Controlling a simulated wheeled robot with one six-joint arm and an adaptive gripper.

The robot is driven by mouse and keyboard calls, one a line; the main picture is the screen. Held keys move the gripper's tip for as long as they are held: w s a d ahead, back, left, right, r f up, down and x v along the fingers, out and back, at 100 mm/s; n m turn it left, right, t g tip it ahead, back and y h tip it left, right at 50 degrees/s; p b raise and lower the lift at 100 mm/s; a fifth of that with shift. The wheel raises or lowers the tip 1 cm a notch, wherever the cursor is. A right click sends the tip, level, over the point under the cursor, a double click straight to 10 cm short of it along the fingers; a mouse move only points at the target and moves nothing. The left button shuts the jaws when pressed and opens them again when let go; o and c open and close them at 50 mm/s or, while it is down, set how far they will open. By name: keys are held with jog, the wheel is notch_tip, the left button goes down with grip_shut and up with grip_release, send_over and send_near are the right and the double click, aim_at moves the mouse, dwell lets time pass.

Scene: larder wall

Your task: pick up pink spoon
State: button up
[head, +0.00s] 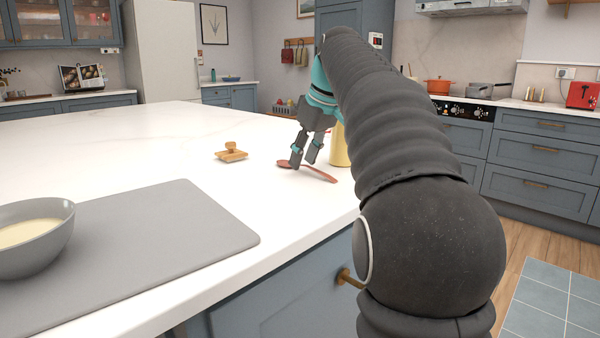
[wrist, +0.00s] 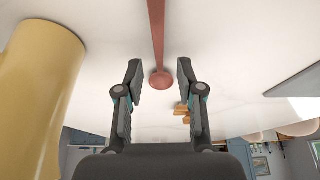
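The pink spoon (head: 322,175) lies flat on the white counter near its right edge, looking reddish-pink. My gripper (head: 303,161) points down at it, with its two fingers parted. In the wrist view, the spoon's handle (wrist: 157,35) runs from the top edge down to its bowl end (wrist: 161,80), which shows between the open fingers (wrist: 159,68). There is a gap on both sides and nothing is held. I cannot tell exactly how high the fingertips are above the counter.
A yellow cylinder (head: 340,150) stands close to the right of my gripper; it is large at left in the wrist view (wrist: 40,90). A small wooden object (head: 231,152) lies to the left. A grey mat (head: 170,240) with a grey bowl (head: 45,250) is nearer.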

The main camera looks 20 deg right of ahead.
jog(key=shift+w+a+f, duration=0.1)
jog(key=shift+w+f, duration=0.05)
jog(key=shift+f, duration=0.35)
grip_shut()
jog(key=shift+r, duration=0.1)
